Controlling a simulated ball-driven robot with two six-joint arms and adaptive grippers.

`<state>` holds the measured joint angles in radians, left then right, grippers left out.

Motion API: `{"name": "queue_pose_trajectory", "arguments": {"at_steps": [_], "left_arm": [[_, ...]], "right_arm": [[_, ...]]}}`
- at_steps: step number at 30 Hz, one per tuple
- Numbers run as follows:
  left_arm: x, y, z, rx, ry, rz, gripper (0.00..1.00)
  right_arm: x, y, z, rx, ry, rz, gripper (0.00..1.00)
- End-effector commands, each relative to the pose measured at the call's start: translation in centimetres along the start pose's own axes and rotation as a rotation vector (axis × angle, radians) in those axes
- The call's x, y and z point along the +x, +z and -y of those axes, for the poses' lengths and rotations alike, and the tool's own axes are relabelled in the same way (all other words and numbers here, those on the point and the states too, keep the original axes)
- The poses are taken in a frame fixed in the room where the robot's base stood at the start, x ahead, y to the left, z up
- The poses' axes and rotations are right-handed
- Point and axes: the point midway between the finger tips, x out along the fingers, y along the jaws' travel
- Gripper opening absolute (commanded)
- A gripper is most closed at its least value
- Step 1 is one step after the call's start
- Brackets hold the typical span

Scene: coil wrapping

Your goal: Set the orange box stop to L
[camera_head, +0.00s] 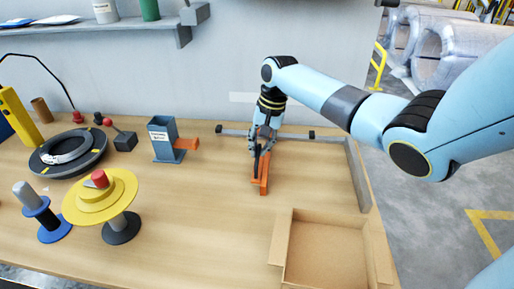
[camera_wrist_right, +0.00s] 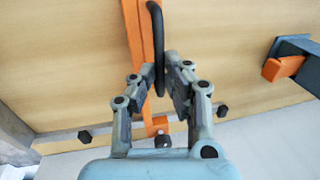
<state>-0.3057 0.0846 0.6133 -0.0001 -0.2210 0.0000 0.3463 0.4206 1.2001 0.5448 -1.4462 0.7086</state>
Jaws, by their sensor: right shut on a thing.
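The orange box stop (camera_head: 264,180) is a narrow orange bar on the table, reaching toward the front from the grey rail (camera_head: 298,136) at the back. It also shows in the wrist view (camera_wrist_right: 133,25), with a black curved handle (camera_wrist_right: 157,40) along it. My right gripper (camera_head: 257,150) is over the stop, pointing down. In the wrist view its fingers (camera_wrist_right: 160,84) are closed around the black handle. The gripper hides part of the stop and rail in the head view. I cannot read any L mark. My left gripper is in neither view.
An open cardboard box (camera_head: 279,238) stands front right of the stop. A grey-blue holder with an orange arm (camera_head: 186,144) stands to the left. A yellow stepped disc (camera_head: 122,190) and a black ring tray (camera_head: 92,155) are farther left. Bare table lies left of the stop.

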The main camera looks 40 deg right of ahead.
Motion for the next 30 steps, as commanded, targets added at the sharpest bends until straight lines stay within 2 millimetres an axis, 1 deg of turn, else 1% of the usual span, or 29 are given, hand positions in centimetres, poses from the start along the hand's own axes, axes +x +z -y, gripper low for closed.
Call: {"name": "queue_pose_trajectory", "arguments": {"at_steps": [1,3,6,11,13,14,17,20,27,30], "left_arm": [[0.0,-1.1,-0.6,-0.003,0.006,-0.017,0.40],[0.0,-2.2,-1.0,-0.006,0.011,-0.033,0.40],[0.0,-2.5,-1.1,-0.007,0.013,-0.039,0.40],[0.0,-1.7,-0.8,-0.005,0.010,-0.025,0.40],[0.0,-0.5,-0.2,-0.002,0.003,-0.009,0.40],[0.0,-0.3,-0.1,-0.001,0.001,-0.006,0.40],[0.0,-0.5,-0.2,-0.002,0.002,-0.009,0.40],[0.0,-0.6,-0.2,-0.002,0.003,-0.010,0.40],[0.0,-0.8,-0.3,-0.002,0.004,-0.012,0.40],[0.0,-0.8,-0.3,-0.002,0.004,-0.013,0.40]], "right_arm": [[0.1,0.0,-0.1,0.000,0.002,0.000,0.13],[0.1,0.0,-0.1,0.000,0.002,0.000,0.22],[0.1,0.0,-0.1,0.000,0.002,0.000,0.33],[0.0,0.0,-0.1,0.000,0.002,-0.001,0.33],[0.0,0.0,-0.1,0.000,0.002,-0.001,0.33],[-0.1,0.0,-0.1,0.000,0.002,-0.001,0.33],[-0.9,-0.1,-0.1,0.000,0.000,-0.004,0.33],[-2.6,-0.1,-0.1,-0.002,0.001,-0.006,0.33],[-8.0,-0.1,0.0,-0.002,0.001,-0.006,0.33],[-9.8,-0.1,-0.1,-0.001,0.002,-0.004,0.33]]}}
